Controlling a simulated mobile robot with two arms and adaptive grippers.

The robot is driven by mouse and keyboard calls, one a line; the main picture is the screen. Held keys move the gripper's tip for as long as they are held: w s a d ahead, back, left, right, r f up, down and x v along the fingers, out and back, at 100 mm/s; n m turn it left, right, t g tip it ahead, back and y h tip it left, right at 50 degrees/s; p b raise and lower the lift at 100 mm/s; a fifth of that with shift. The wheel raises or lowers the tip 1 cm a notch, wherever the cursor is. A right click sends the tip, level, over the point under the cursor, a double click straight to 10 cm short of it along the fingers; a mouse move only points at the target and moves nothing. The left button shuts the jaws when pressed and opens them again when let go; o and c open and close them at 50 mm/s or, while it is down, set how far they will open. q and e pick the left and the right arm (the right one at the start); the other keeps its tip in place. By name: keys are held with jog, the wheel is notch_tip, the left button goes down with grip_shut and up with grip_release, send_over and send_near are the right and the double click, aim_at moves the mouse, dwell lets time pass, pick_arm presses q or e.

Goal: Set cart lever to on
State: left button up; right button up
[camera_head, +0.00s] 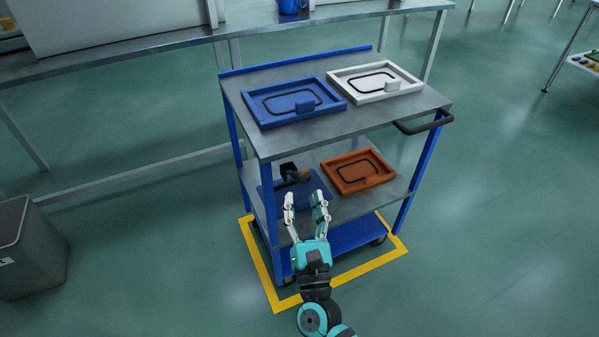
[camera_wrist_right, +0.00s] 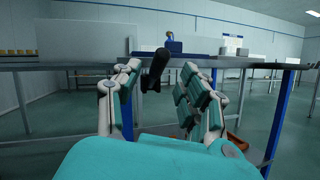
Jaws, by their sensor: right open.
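The cart (camera_head: 345,110) is a blue and grey trolley in the middle of the head view. A black lever (camera_head: 288,170) stands over a dark blue plate (camera_head: 268,205) on its middle shelf, with a small brownish part beside it. My right gripper (camera_head: 304,197) is open and empty in front of the lever, fingers pointing toward it. In the right wrist view the black lever (camera_wrist_right: 155,70) shows tilted between the open fingertips, nearer the left finger; I cannot tell whether they touch. The fingers hide part of the plate. No on/off marking is readable. My left gripper is out of view.
A blue tray (camera_head: 262,118) and a white tray (camera_head: 340,95) lie on the cart's top shelf, above the lever. An orange tray (camera_head: 345,185) lies right of the lever. A black handle (camera_head: 425,124) sticks out at right. A grey bin (camera_head: 30,240) stands far left.

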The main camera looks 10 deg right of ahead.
aim_at(300, 176)
jog(key=x, duration=0.6)
jog(key=shift+w+r, duration=0.1)
jog(key=shift+w, duration=0.05)
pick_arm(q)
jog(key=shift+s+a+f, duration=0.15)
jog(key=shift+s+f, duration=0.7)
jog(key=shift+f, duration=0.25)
pick_arm(e)
grip_shut()
